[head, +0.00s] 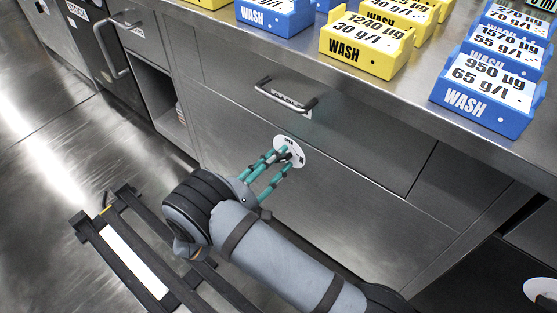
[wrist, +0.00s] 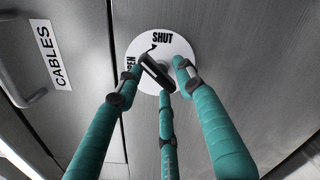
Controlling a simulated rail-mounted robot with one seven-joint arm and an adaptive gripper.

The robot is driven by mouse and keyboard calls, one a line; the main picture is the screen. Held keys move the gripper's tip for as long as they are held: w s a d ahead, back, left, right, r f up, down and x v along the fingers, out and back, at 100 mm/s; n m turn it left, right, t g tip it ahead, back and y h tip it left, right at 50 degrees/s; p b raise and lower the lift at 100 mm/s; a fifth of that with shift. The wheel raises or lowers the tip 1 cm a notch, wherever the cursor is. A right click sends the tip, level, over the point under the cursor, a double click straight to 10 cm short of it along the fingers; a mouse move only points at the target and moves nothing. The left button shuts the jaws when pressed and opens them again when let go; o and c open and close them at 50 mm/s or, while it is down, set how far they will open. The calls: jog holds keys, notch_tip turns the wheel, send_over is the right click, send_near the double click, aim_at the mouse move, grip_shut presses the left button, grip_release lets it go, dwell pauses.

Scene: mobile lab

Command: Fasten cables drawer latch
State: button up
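The latch is a white round dial (wrist: 183,48) printed SHUT and OPEN, with a dark bar-shaped knob (wrist: 157,72) at its middle. The knob sits at a slant, and a small black mark shows between the two words. My gripper (wrist: 160,78) has three teal fingers spread around the knob, with a gap at the right finger. Contact at the other fingertips is unclear.
The drawer handle (head: 285,97) sticks out above the dial. Yellow (head: 365,48) and blue (head: 490,95) WASH blocks stand on the steel counter above. An open cubby (head: 165,105) lies to the left. A black frame (head: 135,255) is on the floor at lower left.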

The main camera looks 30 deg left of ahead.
jog(key=shift+w, duration=0.35)
jog(key=shift+c, duration=0.4)
grip_shut()
